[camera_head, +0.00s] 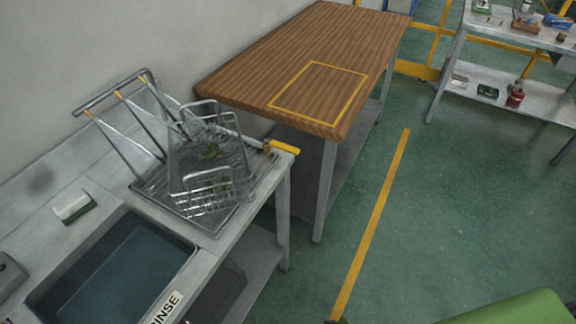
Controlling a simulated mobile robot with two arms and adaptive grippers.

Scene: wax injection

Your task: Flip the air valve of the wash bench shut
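The wash bench (262,187) is a grey metal bench at the left. At its far right corner a yellow lever (283,148), which looks like the air valve's handle, sits at the end of a pale pipe. The lever points right, roughly along the pipe's line, and reaches the bench edge. The valve body under it is too small to make out. Neither of my grippers shows in this view.
A wire rack with baskets (205,175) stands on the bench just left of the lever. The rinse sink (118,275) is nearer. A wooden-topped table (240,85) stands close behind. Green floor (440,200) is clear to the right; a green shape (520,308) fills the lower right.

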